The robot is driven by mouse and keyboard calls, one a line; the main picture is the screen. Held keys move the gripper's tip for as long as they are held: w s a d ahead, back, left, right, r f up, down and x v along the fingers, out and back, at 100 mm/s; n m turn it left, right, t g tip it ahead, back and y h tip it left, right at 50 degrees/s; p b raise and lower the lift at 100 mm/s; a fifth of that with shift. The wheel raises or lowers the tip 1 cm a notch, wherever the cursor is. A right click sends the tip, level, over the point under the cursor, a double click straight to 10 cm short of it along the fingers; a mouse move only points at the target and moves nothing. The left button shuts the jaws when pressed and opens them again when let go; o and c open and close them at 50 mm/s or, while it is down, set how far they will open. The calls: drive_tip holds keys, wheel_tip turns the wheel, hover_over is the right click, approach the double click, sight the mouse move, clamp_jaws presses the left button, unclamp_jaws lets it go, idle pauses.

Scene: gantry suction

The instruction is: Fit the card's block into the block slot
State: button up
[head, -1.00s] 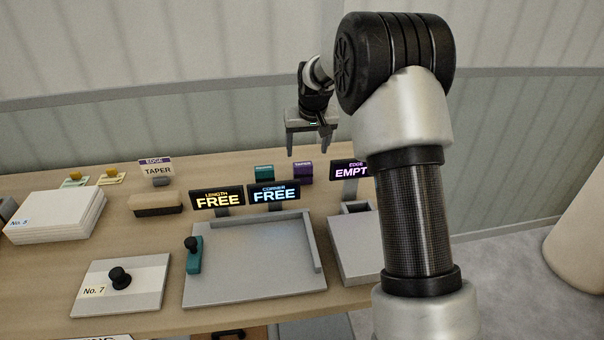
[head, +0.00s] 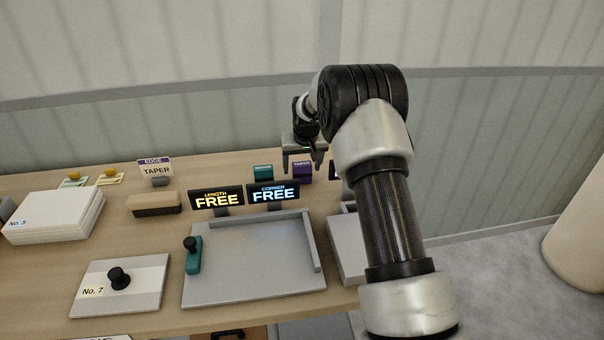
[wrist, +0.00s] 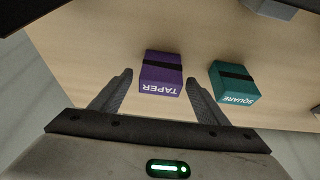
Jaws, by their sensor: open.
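The card (head: 156,169) reads EDGE TAPER and stands at the back of the bench. The purple block marked TAPER (head: 302,174) sits at the back, and it also shows in the wrist view (wrist: 161,72). My gripper (head: 301,160) is open and empty above the purple block. In the wrist view, the block lies between the lines of the two fingers, apart from them as far as I can tell. The grey block-slot fixture (head: 345,245) stands at the right, mostly behind my arm. Its sign is almost wholly hidden now.
A teal block marked SQUARE (wrist: 235,82) stands close beside the purple one. LENGTH FREE (head: 217,198) and CORNER FREE (head: 273,193) signs stand before them, behind a grey tray (head: 255,292). A No. 7 plate (head: 145,275) and white stack (head: 50,220) lie left.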

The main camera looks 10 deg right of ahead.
drive_tip(key=shift+c, duration=0.2)
drive_tip(key=c, duration=1.2)
drive_tip(key=shift+r, duration=0.1)
